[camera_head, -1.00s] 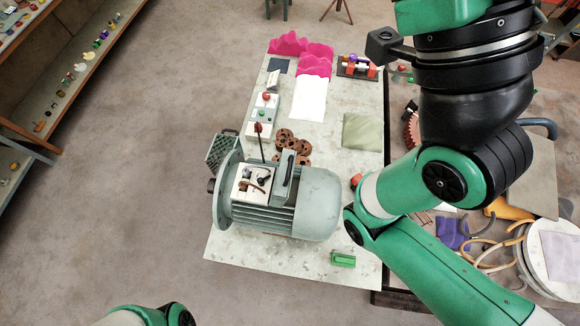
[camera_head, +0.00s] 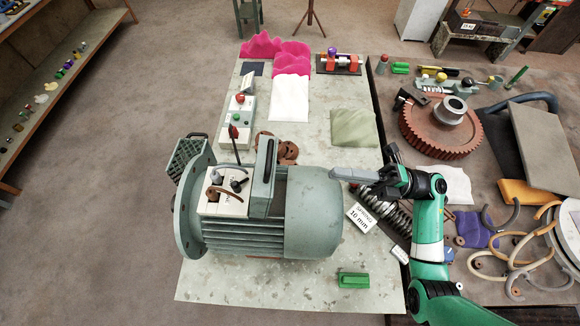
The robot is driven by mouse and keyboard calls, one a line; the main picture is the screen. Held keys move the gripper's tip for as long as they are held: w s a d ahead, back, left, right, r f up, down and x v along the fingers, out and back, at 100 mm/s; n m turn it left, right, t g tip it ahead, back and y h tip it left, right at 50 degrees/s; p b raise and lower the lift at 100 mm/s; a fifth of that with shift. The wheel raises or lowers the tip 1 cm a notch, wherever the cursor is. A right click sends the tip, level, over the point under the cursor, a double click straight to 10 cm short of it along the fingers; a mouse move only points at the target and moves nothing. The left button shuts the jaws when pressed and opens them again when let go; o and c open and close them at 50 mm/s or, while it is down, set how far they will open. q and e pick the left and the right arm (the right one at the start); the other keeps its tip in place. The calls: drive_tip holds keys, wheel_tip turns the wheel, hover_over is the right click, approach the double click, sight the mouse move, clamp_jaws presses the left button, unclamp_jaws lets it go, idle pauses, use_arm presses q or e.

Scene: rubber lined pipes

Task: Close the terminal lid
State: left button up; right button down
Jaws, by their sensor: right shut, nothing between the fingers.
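A grey-green electric motor (camera_head: 315,212) lies on the pale workbench, with its round flange (camera_head: 187,212) at the left. On its top is an open terminal box (camera_head: 222,201) with a white inside, a few terminals and short leads. The terminal lid (camera_head: 265,165) stands upright along the box's right side, open. My right gripper (camera_head: 334,172) comes in from the right, shut and empty. Its fingers point left, over or near the motor's rounded right end and apart from the lid. My left gripper is out of view.
A thin dark rod with a red tip (camera_head: 233,133) rises beside the box. Brown perforated discs (camera_head: 289,150) lie behind the motor. A spring (camera_head: 388,207) with a "10 mm" label lies below my right wrist. A green block (camera_head: 353,280) sits in front. The bench's front left is clear.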

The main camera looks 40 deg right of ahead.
drive_tip(key=d+f, duration=0.1)
drive_tip(key=d+f+m+t+h, duration=0.1)
drive_tip(key=f, duration=0.1)
drive_tip(key=shift+s+t, duration=0.3)
drive_tip(key=shift+s, duration=0.1)
drive_tip(key=shift+d+r, duration=0.1)
drive_tip(key=shift+d, duration=0.25)
drive_tip(key=shift+r, duration=0.2)
use_arm(q)
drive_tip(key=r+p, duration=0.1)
drive_tip(key=p, duration=0.2)
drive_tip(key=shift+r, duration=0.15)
use_arm(e)
approach(264, 175)
drive_tip(key=w+a+r, duration=0.2)
drive_tip(key=w+r, duration=0.2)
drive_tip(key=r, duration=0.1)
drive_tip(key=shift+w+r, duration=0.25)
drive_tip(key=shift+w, duration=0.15)
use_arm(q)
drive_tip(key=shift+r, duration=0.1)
use_arm(e)
drive_tip(key=shift+a, duration=0.15)
